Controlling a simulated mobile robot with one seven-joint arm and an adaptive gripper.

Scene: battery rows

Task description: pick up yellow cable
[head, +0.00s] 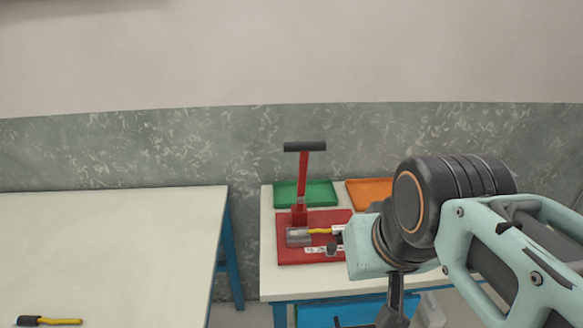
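A yellow cable (60,321) with a dark end lies on the left table, close to the bottom edge of the head view. A second yellow piece (320,231) lies on the red tray (287,255) on the right table, beside a grey block (298,237); its right end is close to a small dark part. My gripper (394,314) shows as dark parts under my wrist, in front of the right table. It is apart from both yellow pieces, and its fingertips are not clearly seen.
A red stand with a black handle (304,146) rises from the red tray. A green tray (303,192) and an orange tray (368,190) stand behind it. The left table (110,245) is mostly bare, with a gap between the tables. A wall is behind.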

